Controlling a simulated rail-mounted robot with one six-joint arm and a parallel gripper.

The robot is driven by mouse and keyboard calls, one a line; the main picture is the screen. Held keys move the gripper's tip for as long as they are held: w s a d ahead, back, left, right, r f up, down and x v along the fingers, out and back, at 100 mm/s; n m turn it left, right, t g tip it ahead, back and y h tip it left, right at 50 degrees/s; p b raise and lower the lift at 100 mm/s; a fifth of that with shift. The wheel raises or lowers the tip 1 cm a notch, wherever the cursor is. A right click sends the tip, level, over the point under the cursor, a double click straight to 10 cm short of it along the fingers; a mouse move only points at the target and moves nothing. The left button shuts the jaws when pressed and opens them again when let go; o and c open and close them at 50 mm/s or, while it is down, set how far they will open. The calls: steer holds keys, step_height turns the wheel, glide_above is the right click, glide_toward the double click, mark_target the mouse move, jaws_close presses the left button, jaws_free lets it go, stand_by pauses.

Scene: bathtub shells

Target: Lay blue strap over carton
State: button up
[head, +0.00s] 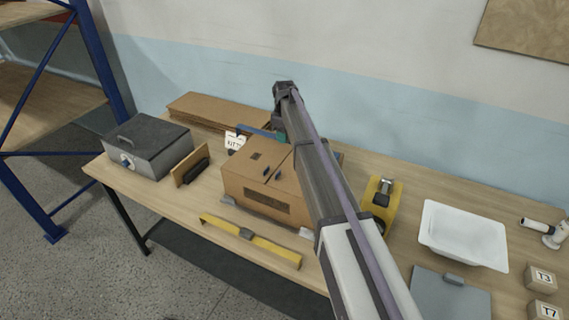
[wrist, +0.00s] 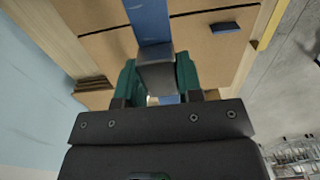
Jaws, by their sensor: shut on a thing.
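The brown carton (head: 258,186) stands on the wooden table, mostly left of my arm in the head view; its top also shows in the wrist view (wrist: 205,47). The blue strap (head: 262,133) shows as a short stretch behind the carton in the head view. In the wrist view the strap (wrist: 149,20) runs up from a grey block (wrist: 156,72) between my green fingers, across the view of the carton top. My gripper (wrist: 155,82) is shut on the strap at this block. In the head view my arm hides most of the gripper (head: 282,137) and the carton's right side.
A grey toolbox (head: 150,150) and a small brown stand (head: 190,168) are at left, flat cardboard (head: 215,108) behind. A tape dispenser (head: 381,205), white tray (head: 465,238) and grey clipboard (head: 450,292) are at right.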

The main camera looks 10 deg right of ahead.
mark_target(284, 155)
steer(key=shift+f+b, duration=4.2)
steer(key=shift+f, duration=0.85)
steer(key=o, duration=0.9)
steer(key=shift+r, duration=0.1)
steer(key=shift+o, duration=0.2)
step_height(284, 155, up, 13)
steer(key=p, duration=1.3)
steer(key=shift+r+p, duration=0.2)
steer(key=shift+p, duration=0.1)
steer(key=s+m, duration=1)
steer(key=s, duration=3.1)
step_height(284, 155, down, 15)
steer(key=b, duration=1.5)
steer(key=shift+w, duration=0.4)
